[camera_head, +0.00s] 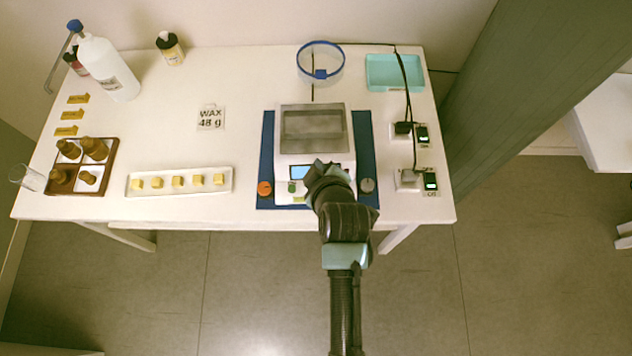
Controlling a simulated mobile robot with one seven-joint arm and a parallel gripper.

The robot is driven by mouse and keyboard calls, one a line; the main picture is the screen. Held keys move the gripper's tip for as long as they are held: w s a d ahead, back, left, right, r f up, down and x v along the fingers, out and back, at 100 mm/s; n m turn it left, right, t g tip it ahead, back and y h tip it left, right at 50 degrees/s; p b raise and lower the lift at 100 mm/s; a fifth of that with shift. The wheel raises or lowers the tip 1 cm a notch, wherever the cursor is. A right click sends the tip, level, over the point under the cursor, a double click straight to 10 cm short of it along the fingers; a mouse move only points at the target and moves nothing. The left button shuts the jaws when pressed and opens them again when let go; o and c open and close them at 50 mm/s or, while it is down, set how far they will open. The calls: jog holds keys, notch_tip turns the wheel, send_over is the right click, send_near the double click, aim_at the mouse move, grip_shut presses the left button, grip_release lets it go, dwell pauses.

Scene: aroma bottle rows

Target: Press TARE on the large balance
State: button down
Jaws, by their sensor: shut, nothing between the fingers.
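The large balance (313,112) stands on a blue mat (267,150) at the middle right of the white table. It has a grey square pan on top and a small lit display (299,171) on its front. A green button (293,187) shows below the display; I cannot read its label. My gripper (322,170) is shut and empty over the right part of the balance's front panel. It hides that part of the panel, and I cannot tell whether it touches it.
An orange knob-like piece (265,188) and a grey one (367,185) flank the balance. A white tray of yellow cubes (180,192) lies left. A brown box of bottles (109,158) stands far left. Switched sockets (409,178) with black cables lie right.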

jog(key=shift+f, duration=0.15)
notch_tip(320, 180, down, 8)
jog(key=b, duration=0.7)
jog(key=shift+f+b, duration=0.25)
jog(key=shift+b, duration=0.1)
jog(key=shift+f, duration=0.15)
dwell(1.4)
jog(key=shift+f, duration=0.3)
jog(key=shift+f+b, duration=0.4)
jog(key=shift+b, duration=0.15)
dwell(0.4)
jog(key=shift+r, duration=0.1)
jog(key=shift+r+p, duration=0.75)
jog(key=shift+p, duration=0.1)
